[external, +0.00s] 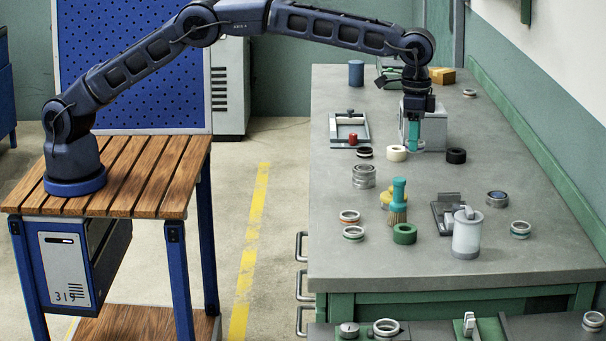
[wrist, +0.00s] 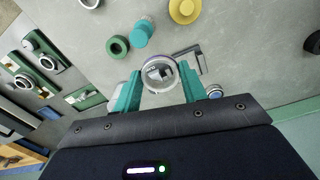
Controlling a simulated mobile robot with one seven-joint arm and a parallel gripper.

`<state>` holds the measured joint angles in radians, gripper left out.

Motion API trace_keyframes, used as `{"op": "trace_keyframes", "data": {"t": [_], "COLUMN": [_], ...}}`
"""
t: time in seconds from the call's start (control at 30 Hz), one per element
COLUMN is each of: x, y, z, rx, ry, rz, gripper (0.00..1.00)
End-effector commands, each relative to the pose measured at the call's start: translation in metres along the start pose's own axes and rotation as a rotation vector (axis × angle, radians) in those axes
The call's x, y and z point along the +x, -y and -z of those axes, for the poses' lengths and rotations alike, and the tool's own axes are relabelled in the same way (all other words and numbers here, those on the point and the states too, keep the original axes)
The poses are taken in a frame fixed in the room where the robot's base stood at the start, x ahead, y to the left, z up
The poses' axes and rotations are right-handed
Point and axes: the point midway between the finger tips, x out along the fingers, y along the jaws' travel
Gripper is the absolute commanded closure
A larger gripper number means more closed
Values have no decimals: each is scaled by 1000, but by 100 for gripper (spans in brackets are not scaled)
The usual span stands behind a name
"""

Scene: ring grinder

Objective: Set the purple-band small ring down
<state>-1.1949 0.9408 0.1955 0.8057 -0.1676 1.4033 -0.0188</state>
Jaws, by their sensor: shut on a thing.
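My gripper (external: 415,147) hangs at the far part of the bench, with teal fingers pointing down. In the wrist view my gripper (wrist: 160,84) is shut on a small pale metallic ring (wrist: 144,82), one finger on each side. The grey bench and a grey metal device show through and beyond the ring. In the external view the fingers mostly hide the ring, and I cannot tell its exact height above the bench.
A grey block (external: 434,128) stands close behind the fingers. A white jar (external: 467,236), teal brush (external: 398,192) and green ring (external: 404,234) stand nearer the front. Bare bench (external: 500,150) lies to the right.

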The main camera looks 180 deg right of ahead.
Motion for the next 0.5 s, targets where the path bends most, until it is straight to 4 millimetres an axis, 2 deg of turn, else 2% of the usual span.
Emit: {"op": "trace_keyframes", "data": {"t": [0.03, 0.3, 0.5], "x": [-1, -12, -19], "y": [26, 144, 231], "z": [5, 17, 15], "rx": [-32, -186, -299], "ry": [-2, -2, -2], "rz": [1, 3, 4], "gripper": [82, 82, 82]}}
